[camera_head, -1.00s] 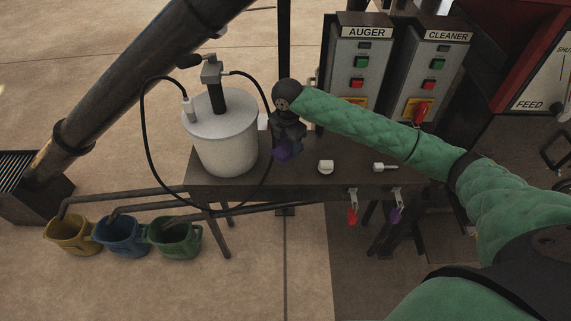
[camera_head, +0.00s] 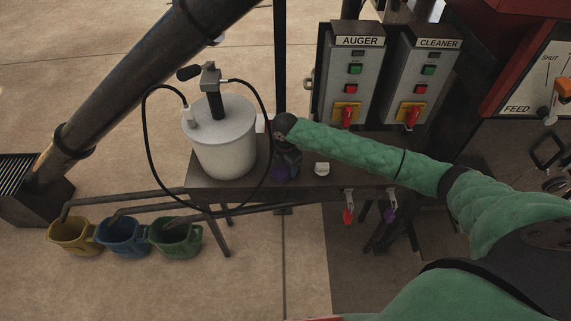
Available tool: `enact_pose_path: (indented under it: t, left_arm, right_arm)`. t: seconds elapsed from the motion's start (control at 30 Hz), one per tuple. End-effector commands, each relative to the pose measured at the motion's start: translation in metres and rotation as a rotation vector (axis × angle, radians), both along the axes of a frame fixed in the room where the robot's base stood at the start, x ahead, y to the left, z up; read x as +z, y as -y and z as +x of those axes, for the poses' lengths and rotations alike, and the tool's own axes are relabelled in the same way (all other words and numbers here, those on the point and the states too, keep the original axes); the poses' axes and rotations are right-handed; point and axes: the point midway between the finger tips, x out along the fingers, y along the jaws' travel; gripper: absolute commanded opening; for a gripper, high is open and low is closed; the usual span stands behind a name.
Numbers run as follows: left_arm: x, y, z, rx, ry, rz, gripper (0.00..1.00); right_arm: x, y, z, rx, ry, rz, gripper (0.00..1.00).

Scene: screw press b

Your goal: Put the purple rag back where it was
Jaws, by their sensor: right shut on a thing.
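My right gripper (camera_head: 286,166) is shut on a purple rag (camera_head: 283,173) over the dark metal table (camera_head: 240,195), just right of the white pot. Only a small part of the rag shows below the gripper, and I cannot tell whether it touches the table top. My left gripper is not in view.
The white pot (camera_head: 225,150) with a black hose stands close left of the gripper. A small white part (camera_head: 322,169) lies to its right. AUGER (camera_head: 354,75) and CLEANER (camera_head: 422,80) boxes stand behind my arm. Yellow, blue and green buckets (camera_head: 75,236) stand on the floor.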

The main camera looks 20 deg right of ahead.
Motion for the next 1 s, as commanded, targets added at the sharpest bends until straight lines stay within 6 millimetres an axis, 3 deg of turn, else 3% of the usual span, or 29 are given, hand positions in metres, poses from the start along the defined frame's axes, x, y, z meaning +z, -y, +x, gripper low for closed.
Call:
enact_pose_path:
  t: [0.2,0.23,0.33,0.73,0.8,1.0]
  left_arm:
    - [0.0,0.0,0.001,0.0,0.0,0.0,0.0]
    - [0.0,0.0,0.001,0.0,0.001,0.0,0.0]
    - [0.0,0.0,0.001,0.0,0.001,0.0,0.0]
    - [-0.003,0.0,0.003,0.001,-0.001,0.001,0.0]
    - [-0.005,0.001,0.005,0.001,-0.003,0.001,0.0]
    - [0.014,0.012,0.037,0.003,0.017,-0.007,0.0]
  right_arm:
    - [-0.001,0.0,0.0,0.0,0.0,0.0,0.33]
    - [-0.001,0.0,0.0,0.0,0.0,0.0,0.62]
    - [-0.001,0.0,0.0,0.0,0.0,0.0,0.8]
    - [0.005,0.0,0.0,0.0,0.0,0.0,0.8]
    - [0.012,0.0,0.001,0.001,0.001,0.002,0.8]
    - [0.044,0.0,0.001,0.002,0.003,0.001,0.8]
